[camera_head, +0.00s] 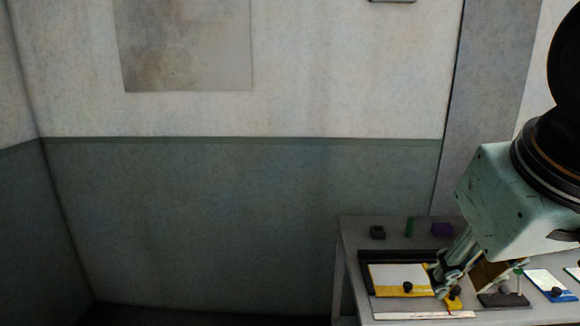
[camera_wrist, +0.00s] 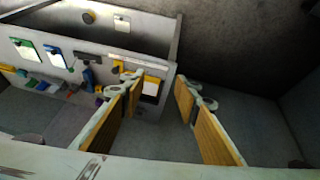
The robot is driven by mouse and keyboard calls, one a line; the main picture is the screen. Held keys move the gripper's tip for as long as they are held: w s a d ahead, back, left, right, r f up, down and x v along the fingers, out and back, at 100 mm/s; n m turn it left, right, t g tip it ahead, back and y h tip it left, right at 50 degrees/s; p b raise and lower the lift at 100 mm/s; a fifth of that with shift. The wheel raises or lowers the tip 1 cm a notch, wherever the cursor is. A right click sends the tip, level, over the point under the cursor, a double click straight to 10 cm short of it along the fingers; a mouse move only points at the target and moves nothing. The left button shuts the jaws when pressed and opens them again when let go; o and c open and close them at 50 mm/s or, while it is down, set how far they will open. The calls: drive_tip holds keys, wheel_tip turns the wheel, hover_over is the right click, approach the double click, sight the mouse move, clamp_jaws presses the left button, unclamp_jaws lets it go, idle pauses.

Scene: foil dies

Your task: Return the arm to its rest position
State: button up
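My gripper (camera_head: 462,278) reaches down over the front of the grey table (camera_head: 348,245) in the head view. In the wrist view my gripper (camera_wrist: 160,88) is open, its two tan-padded fingers wide apart with nothing between them. A white and yellow plate with a black knob (camera_head: 400,275) lies in a dark frame on the table, left of the fingers. It seems to show in the wrist view as a yellow-edged plate (camera_wrist: 152,90), partly behind the left finger. Whether the fingers touch anything on the table I cannot tell.
A yellow piece with a black knob (camera_head: 453,301), a dark piece with a green knob (camera_head: 503,299) and a blue-and-white plate (camera_head: 549,284) lie near the gripper. Left of the table is clear.

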drive_tip(key=s+a+f+g+y, duration=0.1)
drive_tip(key=s+a, duration=0.3)
drive_tip(key=s, duration=0.5)
drive_tip(key=shift+s+f, duration=0.2)
drive_tip(key=shift+f, duration=0.3)
drive_tip(key=shift+a, duration=0.1)
idle(0.4)
